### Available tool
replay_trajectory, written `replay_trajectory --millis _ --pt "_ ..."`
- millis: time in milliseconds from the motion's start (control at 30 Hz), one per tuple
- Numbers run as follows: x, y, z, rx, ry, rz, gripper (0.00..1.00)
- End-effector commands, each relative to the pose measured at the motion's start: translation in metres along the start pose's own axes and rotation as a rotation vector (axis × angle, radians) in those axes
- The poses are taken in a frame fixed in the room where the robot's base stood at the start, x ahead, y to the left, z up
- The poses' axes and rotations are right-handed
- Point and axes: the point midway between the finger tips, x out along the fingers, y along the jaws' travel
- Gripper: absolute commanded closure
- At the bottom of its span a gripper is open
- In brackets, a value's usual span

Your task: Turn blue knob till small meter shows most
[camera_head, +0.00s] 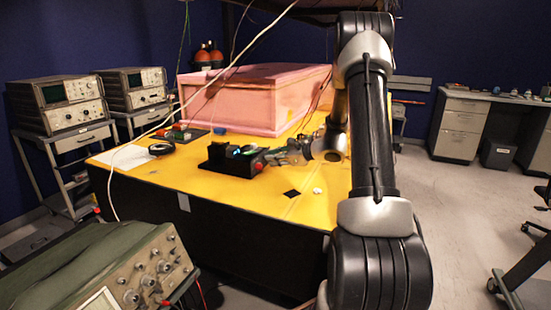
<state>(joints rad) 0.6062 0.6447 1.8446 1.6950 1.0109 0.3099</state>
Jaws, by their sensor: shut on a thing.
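A small black box (222,158) stands on the yellow tabletop, in front of the pink foam enclosure. The blue knob (249,150) shows as a small blue spot on the right part of the box, partly hidden by the gripper's tips. A red part (259,166) shows just below it. My gripper (267,157) reaches in from the right and is shut at the knob. A small lit greenish-blue face (235,152) on the box may be the small meter; its reading is too small to make out.
The pink foam box (225,103) stands close behind. A white sheet (125,157) and a coiled black cable (161,148) lie to the left. Loose cables hang across the table. A black square (292,194) and a small white object (317,190) lie at the front right.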

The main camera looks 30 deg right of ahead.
Motion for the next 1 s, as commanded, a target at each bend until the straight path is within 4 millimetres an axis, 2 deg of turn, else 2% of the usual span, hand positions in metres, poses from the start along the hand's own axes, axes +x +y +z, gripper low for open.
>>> replay_trajectory --millis 700,1000 --pt "0.0008 0.0065 -0.0024 -0.618 -0.001 -0.259 1.00" --pt "0.0016 0.0082 -0.0038 -0.831 -0.001 -0.345 1.00"
